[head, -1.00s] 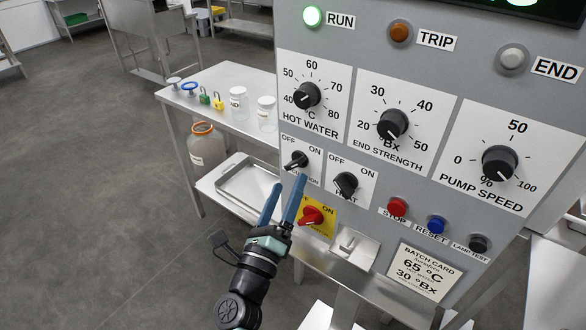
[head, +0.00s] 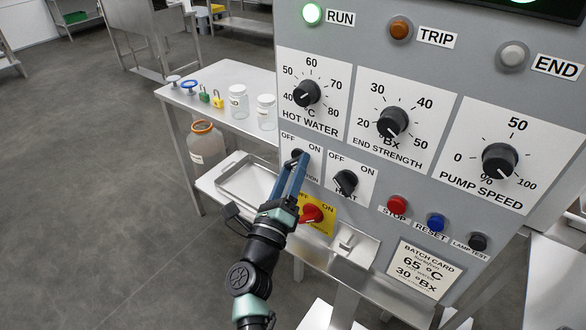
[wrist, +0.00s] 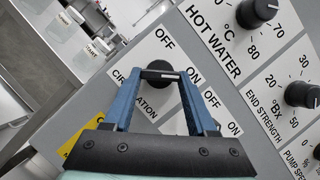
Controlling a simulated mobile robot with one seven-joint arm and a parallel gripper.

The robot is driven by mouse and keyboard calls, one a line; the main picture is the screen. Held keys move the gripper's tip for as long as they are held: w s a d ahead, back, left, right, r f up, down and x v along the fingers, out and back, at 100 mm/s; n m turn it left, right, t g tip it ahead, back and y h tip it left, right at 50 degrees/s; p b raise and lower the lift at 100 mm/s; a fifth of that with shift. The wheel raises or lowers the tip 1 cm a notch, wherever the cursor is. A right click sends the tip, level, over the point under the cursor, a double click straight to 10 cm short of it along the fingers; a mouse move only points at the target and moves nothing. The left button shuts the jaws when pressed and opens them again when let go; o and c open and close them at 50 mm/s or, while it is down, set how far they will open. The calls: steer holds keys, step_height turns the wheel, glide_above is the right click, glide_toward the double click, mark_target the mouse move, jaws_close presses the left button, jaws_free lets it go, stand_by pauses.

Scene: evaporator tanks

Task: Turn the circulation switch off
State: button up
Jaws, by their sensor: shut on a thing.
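The circulation switch is a black knob on a white plate marked OFF and ON, at the lower left of the grey panel. In the head view my gripper (head: 299,158) mostly covers it. In the wrist view the circulation switch (wrist: 159,88) sits between my two blue fingertips (wrist: 159,74), which are closed on its raised bar from both sides. The white mark on the bar appears to point toward ON, with OFF above it in that view. Part of the CIRCULATION label is hidden by a finger.
The heat switch (head: 345,182) is just right of my gripper, and a red switch (head: 311,214) on a yellow plate is below. The hot water dial (head: 306,93) is above. A side table (head: 228,75) with jars and padlocks stands left. The RUN lamp (head: 312,14) is lit green.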

steer(key=c, duration=0.5)
steer(key=n+p, duration=0.2)
steer(key=p, duration=0.1)
steer(key=r+n+y+p, duration=0.1)
steer(key=p, duration=0.1)
steer(key=shift+s+n+g+y+p, duration=0.1)
steer(key=shift+n+g+y+p, duration=0.2)
steer(key=shift+n+g+p, duration=0.1)
steer(key=n+p, duration=0.1)
steer(key=p, duration=0.1)
steer(key=n+g+p, duration=0.1)
steer(key=n+p, duration=0.1)
steer(key=p, duration=0.1)
steer(key=n+y+p, duration=0.1)
steer(key=p, duration=0.1)
steer(key=shift+d+r+n+p, duration=0.1)
steer(key=shift+r+n+p, duration=0.15)
steer(key=shift+n+p, duration=0.15)
steer(key=n+g+p, duration=0.2)
steer(key=n+p, duration=0.2)
steer(key=p, duration=0.4)
steer(key=shift+r+n, duration=0.15)
steer(key=shift+n, duration=0.25)
steer(key=n+g+p, duration=0.1)
steer(key=n+p, duration=0.1)
steer(key=p, duration=0.1)
steer(key=shift+p, duration=0.3)
steer(key=shift+n+g+p, duration=0.6)
steer(key=shift+n, duration=0.2)
steer(key=shift+f, duration=0.25)
